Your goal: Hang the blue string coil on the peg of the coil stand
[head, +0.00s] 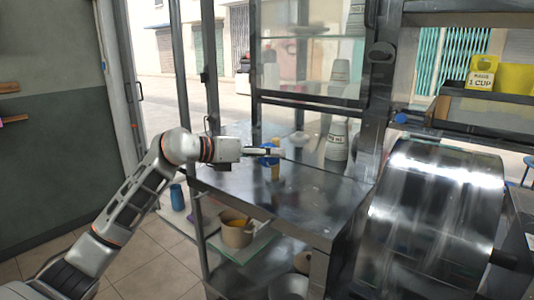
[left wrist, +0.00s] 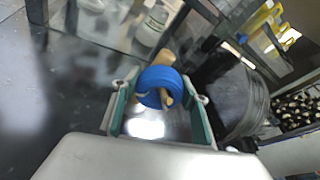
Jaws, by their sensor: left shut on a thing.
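The blue string coil (head: 269,151) is above the metal counter. In the left wrist view, the coil (left wrist: 158,83) lies between the two fingers of my left gripper (left wrist: 158,112), which is shut on it. The coil stand is light wood; part of it (head: 275,173) shows just below the coil in the head view. In the left wrist view, a wooden part (left wrist: 165,58) rises behind the coil, and a wooden end shows at the coil's near face, seemingly in its opening. I cannot tell how far the peg runs through it. My right gripper is not in view.
The metal counter (head: 310,205) has free room in front of the stand. A large shiny metal drum (head: 435,205) is at the right. A pot (head: 237,235) sits on the shelf below.

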